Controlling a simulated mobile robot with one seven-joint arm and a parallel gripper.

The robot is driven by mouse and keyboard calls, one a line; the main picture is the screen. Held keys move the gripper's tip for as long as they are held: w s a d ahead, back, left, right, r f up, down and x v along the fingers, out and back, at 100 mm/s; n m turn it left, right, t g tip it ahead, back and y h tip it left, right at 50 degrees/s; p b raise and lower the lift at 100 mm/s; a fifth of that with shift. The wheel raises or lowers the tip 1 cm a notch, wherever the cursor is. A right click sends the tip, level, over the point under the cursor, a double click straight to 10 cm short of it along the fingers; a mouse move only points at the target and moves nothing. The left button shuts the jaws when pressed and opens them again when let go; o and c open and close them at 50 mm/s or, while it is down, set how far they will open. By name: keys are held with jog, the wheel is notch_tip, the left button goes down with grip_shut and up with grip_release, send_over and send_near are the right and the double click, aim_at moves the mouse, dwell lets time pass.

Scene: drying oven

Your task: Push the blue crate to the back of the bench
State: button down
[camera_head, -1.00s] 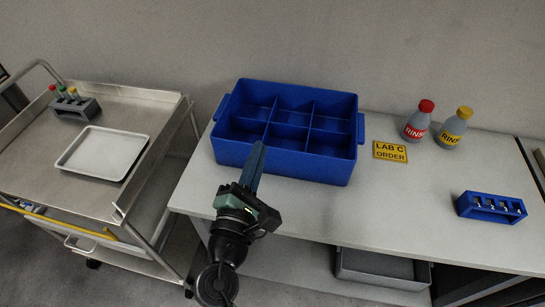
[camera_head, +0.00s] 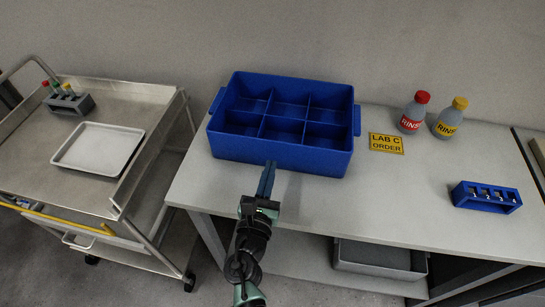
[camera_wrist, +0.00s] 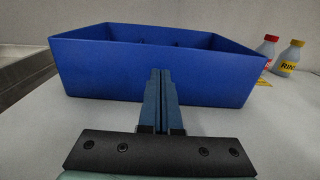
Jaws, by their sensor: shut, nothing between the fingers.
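The blue crate (camera_head: 280,152) stands on the bench (camera_head: 400,205), toward the rear left near the wall. It is open-topped, looks empty, and is split into several compartments, with a handle at each end. In the wrist view the shut fingertips (camera_wrist: 160,73) overlap the crate's front face (camera_wrist: 110,70). I cannot tell whether they touch it. The crate's back side is hidden.
A yellow "LAB C ORDER" label (camera_head: 386,143) lies right of the crate. A red-capped bottle (camera_head: 413,113), a yellow-capped bottle (camera_head: 449,118) and a small blue rack (camera_head: 486,197) stand farther right. A metal cart (camera_head: 150,165) with a white tray (camera_head: 98,148) is at left.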

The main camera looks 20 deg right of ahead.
aim_at(275, 149)
jog(key=shift+x, duration=1.75)
jog(key=shift+b+x, duration=1.15)
jog(key=shift+x, duration=1.25)
jog(key=shift+a, duration=0.1)
